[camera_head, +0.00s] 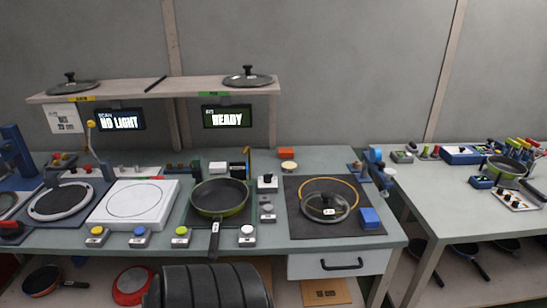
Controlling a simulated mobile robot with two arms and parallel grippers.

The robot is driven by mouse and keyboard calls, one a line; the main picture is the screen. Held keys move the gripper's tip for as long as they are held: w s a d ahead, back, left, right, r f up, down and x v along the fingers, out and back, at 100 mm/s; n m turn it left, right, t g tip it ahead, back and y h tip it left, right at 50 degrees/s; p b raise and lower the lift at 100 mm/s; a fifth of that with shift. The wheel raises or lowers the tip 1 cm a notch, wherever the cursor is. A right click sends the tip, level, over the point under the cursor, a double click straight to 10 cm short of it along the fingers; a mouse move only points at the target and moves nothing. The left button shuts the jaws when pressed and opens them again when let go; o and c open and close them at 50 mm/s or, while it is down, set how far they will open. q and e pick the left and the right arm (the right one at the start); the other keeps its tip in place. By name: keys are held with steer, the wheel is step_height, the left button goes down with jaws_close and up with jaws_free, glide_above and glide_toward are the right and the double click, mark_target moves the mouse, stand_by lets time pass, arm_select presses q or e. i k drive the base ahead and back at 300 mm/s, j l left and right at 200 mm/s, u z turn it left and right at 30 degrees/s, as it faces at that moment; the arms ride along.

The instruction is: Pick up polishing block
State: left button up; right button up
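A small blue block (371,217) lies on the right edge of a dark square mat (300,232), near the front of the workbench. An orange block (286,153) lies at the back of the bench, just behind a pale round pad (289,166). No label shows which of these is the polishing block. A glass lid (325,206) with a dark knob lies on the mat to the left of the blue block. Neither of my grippers is in view.
A green frying pan (219,196) stands left of the mat, its handle pointing forward. Several button boxes line the front edge. A blue-and-grey device (380,170) stands behind the blue block. A shelf (200,87) holds two lids. A second table (440,190) stands right.

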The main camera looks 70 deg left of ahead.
mark_target(369, 220)
steer(key=u, duration=1.85)
